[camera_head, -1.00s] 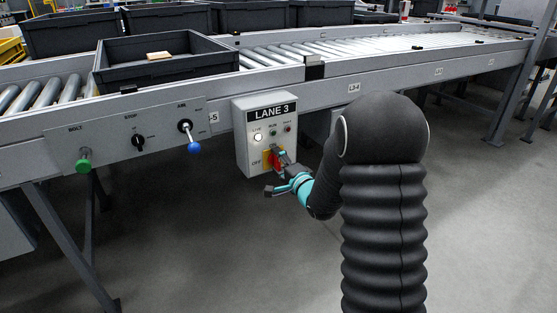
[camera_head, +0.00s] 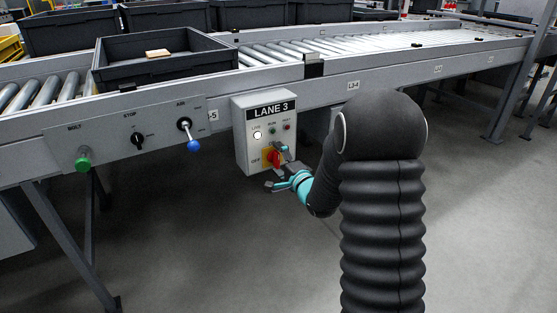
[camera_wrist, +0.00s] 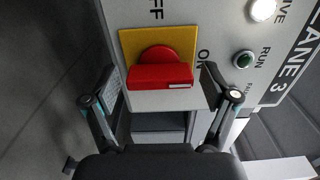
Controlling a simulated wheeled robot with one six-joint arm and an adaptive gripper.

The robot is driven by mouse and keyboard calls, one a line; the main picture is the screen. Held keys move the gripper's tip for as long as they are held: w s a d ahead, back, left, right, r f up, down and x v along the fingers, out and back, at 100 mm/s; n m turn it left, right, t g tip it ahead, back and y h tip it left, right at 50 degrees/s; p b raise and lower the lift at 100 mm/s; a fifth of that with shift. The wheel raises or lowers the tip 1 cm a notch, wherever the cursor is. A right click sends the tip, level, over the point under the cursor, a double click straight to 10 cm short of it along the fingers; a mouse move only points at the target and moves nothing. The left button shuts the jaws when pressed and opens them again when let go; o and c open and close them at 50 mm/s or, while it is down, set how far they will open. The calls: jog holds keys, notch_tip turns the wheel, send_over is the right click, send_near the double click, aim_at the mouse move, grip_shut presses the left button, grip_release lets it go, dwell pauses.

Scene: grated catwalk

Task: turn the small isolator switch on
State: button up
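The small isolator switch is a red handle (camera_wrist: 160,76) on a yellow plate (camera_wrist: 131,44), on the front of a grey box labelled LANE 3 (camera_head: 245,150). The red handle (camera_head: 271,156) also shows in the head view, partly covered by my gripper (camera_head: 277,168). In the wrist view my gripper (camera_wrist: 161,70) is open, one finger beyond each end of the handle, with gaps visible on both sides.
A white lamp (camera_head: 257,135) on the box is lit, with a green RUN lamp (camera_wrist: 244,60) near it. A panel (camera_head: 110,147) with a green knob (camera_head: 83,160), black switch (camera_head: 137,139) and blue-ended lever (camera_head: 193,144) is left. The roller conveyor (camera_head: 430,75) stands behind; floor below is clear.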

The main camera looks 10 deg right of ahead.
jog(key=v, duration=1.2)
